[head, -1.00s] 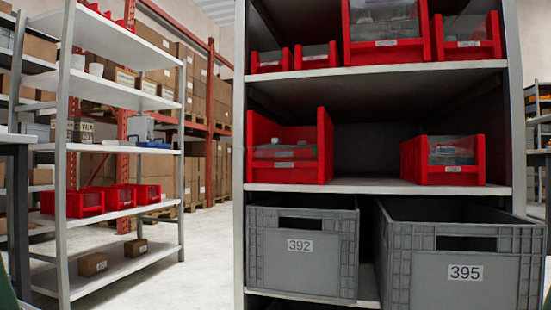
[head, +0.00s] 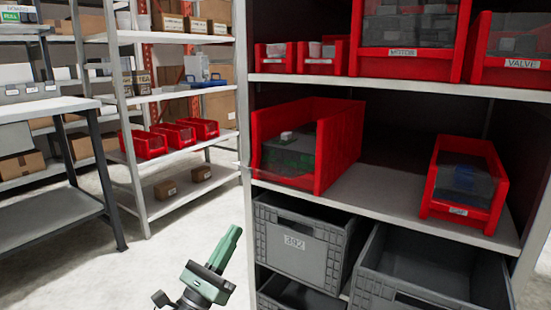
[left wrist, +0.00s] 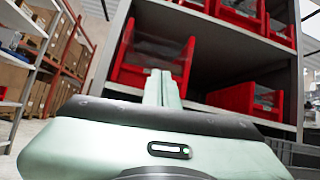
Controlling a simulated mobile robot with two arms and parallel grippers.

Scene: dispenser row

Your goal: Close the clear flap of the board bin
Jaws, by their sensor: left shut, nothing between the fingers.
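A tall red bin (head: 337,150) stands at the left end of the middle shelf, with green and dark boards (head: 292,152) inside; I take it as the board bin. Its clear flap is hard to make out in the head view, and I cannot tell its angle. In the left wrist view the bin (left wrist: 183,70) is straight ahead, with a clear pane (left wrist: 152,48) at its front. My left gripper (head: 237,229) is shut and empty, below and left of the bin, apart from it. Its closed fingers (left wrist: 162,74) overlap the bin in the wrist view. My right gripper is not in view.
A smaller red bin (head: 466,185) stands at the shelf's right, with bare shelf (head: 375,205) between. Grey crates (head: 300,240) sit below; red bins (head: 408,40) sit above. A grey upright (head: 244,110) borders the bin's left. Open floor (head: 160,255) lies to the left.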

